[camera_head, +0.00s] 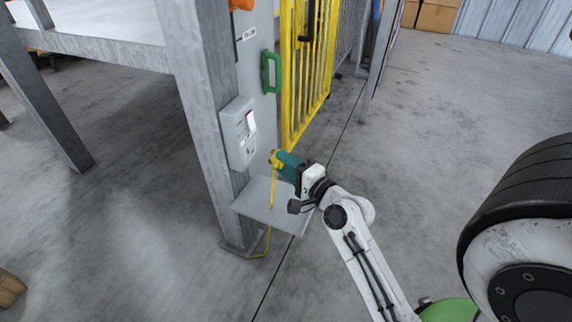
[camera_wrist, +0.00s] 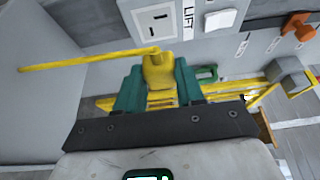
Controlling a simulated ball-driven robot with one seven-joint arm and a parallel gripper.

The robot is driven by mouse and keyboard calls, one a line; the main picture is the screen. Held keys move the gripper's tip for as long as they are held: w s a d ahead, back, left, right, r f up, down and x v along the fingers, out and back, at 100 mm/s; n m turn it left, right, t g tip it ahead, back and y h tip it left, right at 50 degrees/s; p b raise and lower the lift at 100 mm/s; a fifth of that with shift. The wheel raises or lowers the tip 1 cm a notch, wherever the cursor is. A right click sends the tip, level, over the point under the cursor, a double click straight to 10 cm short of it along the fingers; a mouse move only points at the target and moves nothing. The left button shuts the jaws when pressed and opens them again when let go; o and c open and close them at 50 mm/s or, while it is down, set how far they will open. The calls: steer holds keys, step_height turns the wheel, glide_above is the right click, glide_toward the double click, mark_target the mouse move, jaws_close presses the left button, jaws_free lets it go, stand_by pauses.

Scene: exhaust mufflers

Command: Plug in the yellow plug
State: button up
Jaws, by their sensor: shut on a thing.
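The yellow plug (camera_wrist: 160,74) is held between the teal fingers of my gripper (camera_wrist: 160,88) in the wrist view. In the head view my gripper (camera_head: 280,161) holds the plug (camera_head: 275,157) above a small grey shelf, right of a grey wall box (camera_head: 238,134). The plug's yellow cable (camera_head: 272,190) hangs down past the shelf. In the wrist view the cable (camera_wrist: 85,61) runs left from the plug. A square outlet (camera_wrist: 157,24) on the box shows just beyond the plug, apart from it in the picture. The plug's prongs are hidden.
A white switch (camera_wrist: 220,20) is beside the outlet, with a "LIFT" label between them. The grey shelf (camera_head: 293,219) is below my gripper. A green handle (camera_head: 271,72), a yellow gate (camera_head: 305,65) and a steel post (camera_head: 205,110) stand near. Floor to the right is open.

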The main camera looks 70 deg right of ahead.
mark_target(279, 164)
steer(key=shift+w+d+r+p, duration=0.1)
steer(key=shift+w+p, duration=0.6)
steer(key=shift+w, duration=0.9)
steer(key=shift+w+p, duration=0.45)
steer(key=shift+w, duration=0.85)
stand_by(0.3)
steer(key=shift+w+p, duration=0.55)
steer(key=shift+w, duration=0.05)
stand_by(0.5)
steer(key=o, duration=1.1)
steer(key=shift+c, duration=0.2)
